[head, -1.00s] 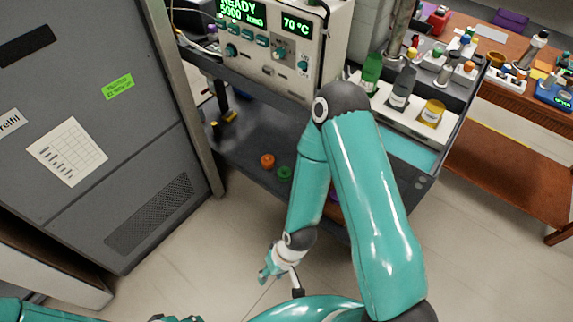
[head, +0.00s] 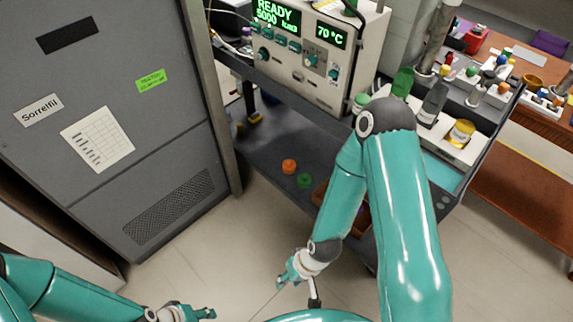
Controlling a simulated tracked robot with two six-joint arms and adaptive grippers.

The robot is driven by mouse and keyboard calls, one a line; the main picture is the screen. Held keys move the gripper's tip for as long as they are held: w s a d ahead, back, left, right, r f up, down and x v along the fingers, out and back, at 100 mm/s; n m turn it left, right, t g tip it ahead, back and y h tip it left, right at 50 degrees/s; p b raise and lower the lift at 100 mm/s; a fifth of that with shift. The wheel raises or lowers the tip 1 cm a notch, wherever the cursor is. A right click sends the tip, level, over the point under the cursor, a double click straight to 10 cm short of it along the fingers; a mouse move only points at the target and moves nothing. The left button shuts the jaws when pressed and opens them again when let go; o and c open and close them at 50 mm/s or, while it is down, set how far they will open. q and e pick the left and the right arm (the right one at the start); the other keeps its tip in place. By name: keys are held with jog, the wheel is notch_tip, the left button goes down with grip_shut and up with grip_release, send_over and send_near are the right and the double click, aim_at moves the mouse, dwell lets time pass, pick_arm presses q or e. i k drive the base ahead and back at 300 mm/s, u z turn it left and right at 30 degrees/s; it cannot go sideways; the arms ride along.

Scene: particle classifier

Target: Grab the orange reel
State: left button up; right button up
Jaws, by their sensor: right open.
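The orange reel (head: 289,167) lies on the dark lower shelf (head: 262,150) of the cart, below the white machine. A green reel (head: 304,181) lies just right of it and nearer to me. My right gripper (head: 283,282) is open and empty, in front of the shelf and well short of the orange reel. My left gripper (head: 208,314) is low at the bottom edge of the head view, far from the reel; I cannot tell whether its jaws are open or shut.
A grey cabinet (head: 100,130) stands at the left. The white machine (head: 310,60) sits above the shelf. Bottles stand on the cart's upper level at the right, including a yellow-labelled jar (head: 461,133). My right arm hides part of the shelf's right side. The floor in front is clear.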

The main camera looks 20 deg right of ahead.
aim_at(288, 166)
jog(key=u, duration=0.05)
jog(key=i, duration=0.95)
jog(key=z, duration=0.1)
